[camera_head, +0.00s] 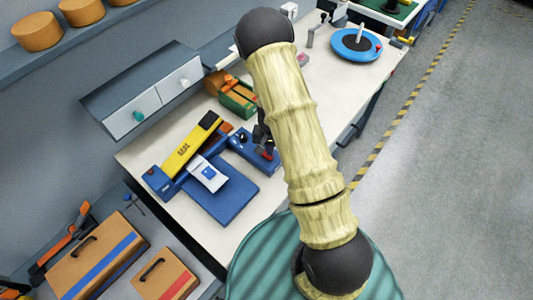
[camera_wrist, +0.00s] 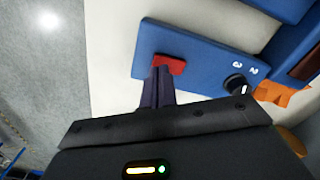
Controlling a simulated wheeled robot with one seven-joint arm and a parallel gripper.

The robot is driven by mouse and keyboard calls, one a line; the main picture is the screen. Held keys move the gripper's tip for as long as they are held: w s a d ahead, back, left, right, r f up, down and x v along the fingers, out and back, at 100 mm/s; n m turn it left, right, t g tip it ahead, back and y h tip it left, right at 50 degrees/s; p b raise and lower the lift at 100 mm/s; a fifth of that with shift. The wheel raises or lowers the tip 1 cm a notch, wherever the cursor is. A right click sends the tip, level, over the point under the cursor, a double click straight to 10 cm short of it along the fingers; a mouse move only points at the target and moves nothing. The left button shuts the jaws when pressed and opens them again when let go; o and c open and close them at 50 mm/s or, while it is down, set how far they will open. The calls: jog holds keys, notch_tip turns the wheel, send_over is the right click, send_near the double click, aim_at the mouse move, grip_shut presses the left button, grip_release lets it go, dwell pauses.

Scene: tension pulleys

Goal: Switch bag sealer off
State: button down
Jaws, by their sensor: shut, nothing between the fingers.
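The bag sealer has a blue base (camera_head: 225,196) and a yellow top arm (camera_head: 188,146) marked with lettering. A white bag (camera_head: 208,174) lies at its middle. Its blue control box (camera_head: 240,148) shows in the head view, partly hidden by my gripper and arm. In the wrist view the control box (camera_wrist: 200,60) carries a red switch (camera_wrist: 170,63) and a black knob (camera_wrist: 236,86) beside number marks. My gripper (camera_wrist: 160,72) is shut and empty, its fingertips at the near edge of the red switch. I cannot tell whether they touch it or how the switch is set.
The sealer stands on a white worktop (camera_head: 292,97). A green and orange device (camera_head: 236,95) stands behind it, and a blue round turntable (camera_head: 355,44) is at the far end. A grey drawer unit (camera_head: 155,90) is on the left. Bare worktop lies beside the control box.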

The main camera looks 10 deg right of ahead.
jog(key=shift+f+b, duration=0.75)
jog(key=shift+f, duration=0.15)
dwell(1.2)
jog(key=shift+r+p, duration=2.7)
jog(key=shift+r, duration=0.85)
jog(key=s+r+n+t+b, duration=0.2)
jog(key=s+r+n+b, duration=0.2)
jog(key=s+r, duration=1)
notch_tip(320, 180, up, 3)
jog(key=shift+s+r+n+t+b, duration=0.2)
jog(key=shift+n+t+b, duration=0.15)
jog(key=shift+b, duration=0.9)
jog(key=shift+d, duration=0.1)
